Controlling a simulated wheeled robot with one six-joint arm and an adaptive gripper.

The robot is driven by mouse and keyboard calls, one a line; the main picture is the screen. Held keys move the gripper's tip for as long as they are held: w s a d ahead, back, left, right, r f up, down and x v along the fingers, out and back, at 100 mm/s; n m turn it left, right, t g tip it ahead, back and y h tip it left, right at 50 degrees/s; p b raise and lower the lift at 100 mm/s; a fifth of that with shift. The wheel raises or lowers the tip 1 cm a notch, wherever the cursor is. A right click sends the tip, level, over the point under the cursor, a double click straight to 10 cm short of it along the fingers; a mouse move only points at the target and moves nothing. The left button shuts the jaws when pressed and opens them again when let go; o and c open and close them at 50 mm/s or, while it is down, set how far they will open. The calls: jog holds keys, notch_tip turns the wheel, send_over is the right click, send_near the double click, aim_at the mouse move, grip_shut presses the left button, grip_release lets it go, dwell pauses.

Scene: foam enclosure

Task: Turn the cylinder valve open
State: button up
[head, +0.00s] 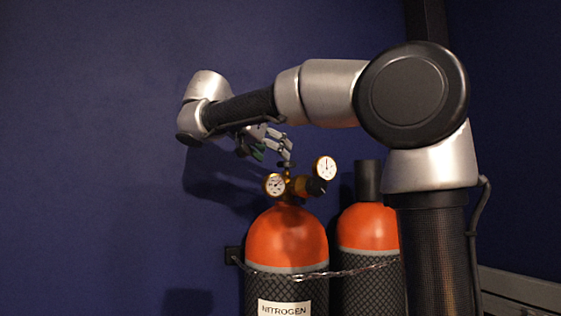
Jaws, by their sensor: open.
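The nitrogen cylinder (287,238) stands upright, with an orange shoulder, a dark mesh sleeve and a "NITROGEN" label. Its brass valve and regulator (299,187) sit on top with two round gauges, one at the left (275,185) and one higher at the right (326,168). A small dark valve handwheel (286,164) shows at the very top of the valve. My gripper (287,153) is open, just above the handwheel, reaching down from the upper left. I cannot tell whether its fingers touch the handwheel.
A second orange cylinder (368,228) with a dark cap stands close at the right, partly behind my arm. A chain (300,274) runs across both cylinders from a dark wall bracket (233,255). The dark blue wall is behind; the left side is clear.

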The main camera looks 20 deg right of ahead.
aim_at(287, 166)
jog(key=x, duration=0.5)
jog(key=shift+w+d+f, duration=0.15)
jog(key=shift+d, duration=0.15)
jog(key=c, duration=1)
jog(key=shift+d+n, duration=0.1)
jog(key=shift+n, duration=0.3)
jog(key=n+t+y, duration=0.2)
jog(key=n+t, duration=0.1)
jog(key=s+n+t+y, duration=0.1)
jog(key=shift+d+y, duration=0.35)
jog(key=shift+y, duration=0.05)
jog(key=n+t+y, duration=0.1)
jog(key=n+y, duration=0.2)
jog(key=n+t+y, duration=0.1)
jog(key=n+y, duration=0.1)
jog(key=shift+d+t, duration=0.3)
jog(key=shift+d, duration=0.05)
jog(key=shift+n+y, duration=0.6)
jog(key=shift+y, duration=0.1)
